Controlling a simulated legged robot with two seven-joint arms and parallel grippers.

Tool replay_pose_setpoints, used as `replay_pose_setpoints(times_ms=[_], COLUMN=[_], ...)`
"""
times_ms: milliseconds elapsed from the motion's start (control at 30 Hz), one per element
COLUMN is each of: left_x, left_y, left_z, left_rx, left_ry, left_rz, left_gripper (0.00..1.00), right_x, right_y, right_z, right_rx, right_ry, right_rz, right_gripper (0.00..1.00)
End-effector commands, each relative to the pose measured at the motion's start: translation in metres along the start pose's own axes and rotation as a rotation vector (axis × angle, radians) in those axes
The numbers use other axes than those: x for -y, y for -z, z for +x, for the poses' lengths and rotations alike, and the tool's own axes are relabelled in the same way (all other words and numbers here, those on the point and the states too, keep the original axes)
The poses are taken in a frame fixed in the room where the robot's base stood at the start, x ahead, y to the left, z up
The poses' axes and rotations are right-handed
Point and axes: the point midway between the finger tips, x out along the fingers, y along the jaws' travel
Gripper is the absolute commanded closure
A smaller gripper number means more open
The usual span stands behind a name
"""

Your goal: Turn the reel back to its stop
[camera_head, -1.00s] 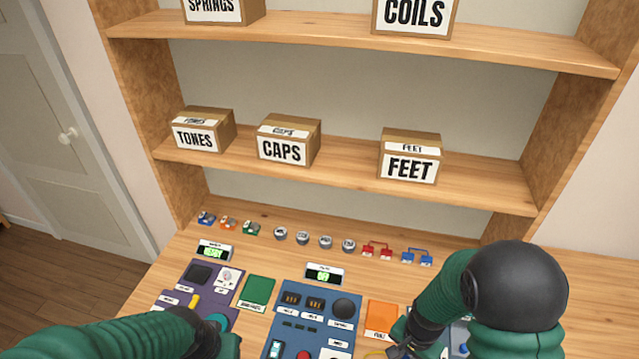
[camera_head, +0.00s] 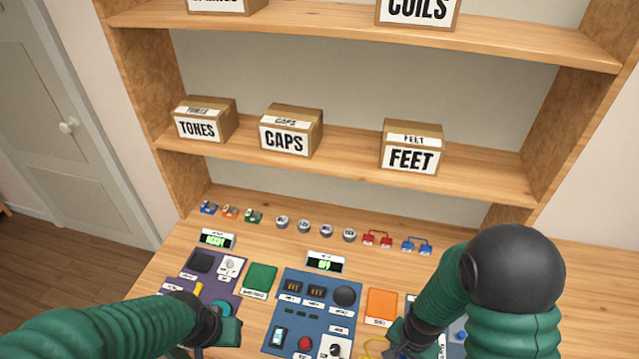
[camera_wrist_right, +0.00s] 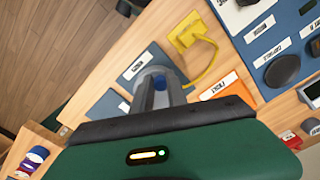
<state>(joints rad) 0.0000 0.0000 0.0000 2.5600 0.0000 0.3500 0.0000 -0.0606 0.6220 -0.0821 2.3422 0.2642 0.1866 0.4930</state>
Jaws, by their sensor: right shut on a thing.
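My right gripper (camera_wrist_right: 160,90) is shut on a small part with a blue top, over a round grey piece (camera_wrist_right: 147,76) in the right wrist view. This is probably the reel; the fingers cover much of it, so its angle cannot be told. In the head view my right gripper (camera_head: 393,347) is low at the right of the worktop and hides this piece. My left gripper (camera_head: 228,330) is over the purple panel at the lower left. Its fingers are too hidden to tell open from shut.
A yellow cable and block (camera_wrist_right: 187,33) lie close to my right gripper. A blue panel (camera_head: 345,316) with knobs and switches, an orange plate (camera_head: 381,304) and a green plate (camera_head: 261,279) are on the worktop. Small parts line the back. A shelf (camera_head: 340,168) with boxes stands behind.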

Motion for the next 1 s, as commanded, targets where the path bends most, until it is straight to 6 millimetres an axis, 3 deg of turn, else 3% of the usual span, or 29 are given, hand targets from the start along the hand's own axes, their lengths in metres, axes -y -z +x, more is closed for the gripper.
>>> replay_pose_setpoints(times_ms=[933,967,1000], left_x=[0.0,0.0,0.0], left_y=[0.001,0.001,0.001], left_z=[-0.004,-0.004,-0.004], left_rx=[0.0,0.0,0.0], left_ry=[0.0,0.0,0.0], left_rz=[0.0,0.0,0.0], left_gripper=[0.64,0.64,0.64], right_x=[-0.026,-0.026,-0.026], right_y=[0.004,0.004,0.004], right_z=[0.0,0.0,0.0], right_rx=[-0.002,-0.002,-0.002], right_ry=[0.0,0.0,0.0], right_rz=[0.002,0.002,0.002], right_gripper=[0.93,0.78,0.73])
